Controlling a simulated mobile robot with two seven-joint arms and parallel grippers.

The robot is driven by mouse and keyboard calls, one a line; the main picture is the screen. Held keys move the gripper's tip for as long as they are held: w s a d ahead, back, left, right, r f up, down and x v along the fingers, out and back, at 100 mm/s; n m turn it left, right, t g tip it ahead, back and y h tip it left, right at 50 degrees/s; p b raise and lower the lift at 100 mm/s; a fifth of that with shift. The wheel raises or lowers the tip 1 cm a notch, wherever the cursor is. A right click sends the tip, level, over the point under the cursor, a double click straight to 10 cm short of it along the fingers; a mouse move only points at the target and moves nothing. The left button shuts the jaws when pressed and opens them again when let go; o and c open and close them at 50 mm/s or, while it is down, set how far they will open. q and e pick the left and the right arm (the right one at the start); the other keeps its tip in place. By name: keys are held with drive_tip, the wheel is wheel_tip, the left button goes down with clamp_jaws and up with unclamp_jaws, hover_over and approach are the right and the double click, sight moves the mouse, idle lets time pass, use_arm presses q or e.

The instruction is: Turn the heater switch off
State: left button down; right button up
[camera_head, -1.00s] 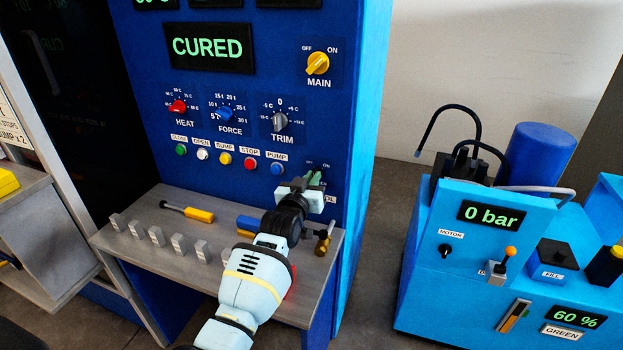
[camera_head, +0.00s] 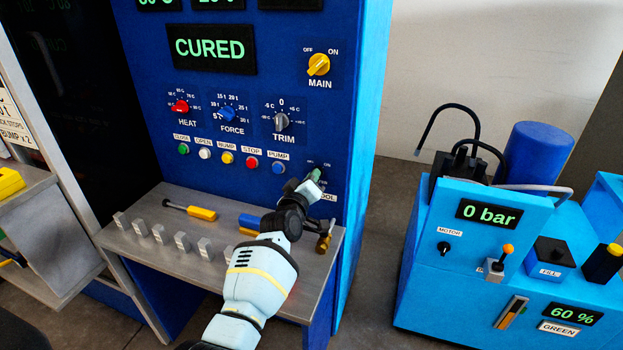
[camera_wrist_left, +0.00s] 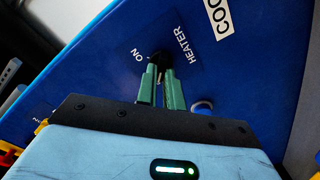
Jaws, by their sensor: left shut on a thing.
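In the head view, my left gripper (camera_head: 316,175) reaches the lower right of the control panel (camera_head: 345,130), and the gripper hides the switch there. The switch's exact angle is hard to tell, as the fingers cover part of it. My right gripper is not in view.
Below my gripper is a grey shelf (camera_head: 150,246) with several small metal blocks, a yellow-handled tool (camera_head: 200,213) and a brass-coloured tool (camera_head: 324,240). The yellow main switch (camera_head: 319,64) is above. A blue pump unit (camera_head: 420,290) stands to the right.

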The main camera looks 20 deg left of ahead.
use_arm(q)
drive_tip(key=shift+f, duration=0.1)
idle(0.4)
drive_tip(key=c, duration=1.5)
unclamp_jaws()
drive_tip(key=shift+s, duration=0.1)
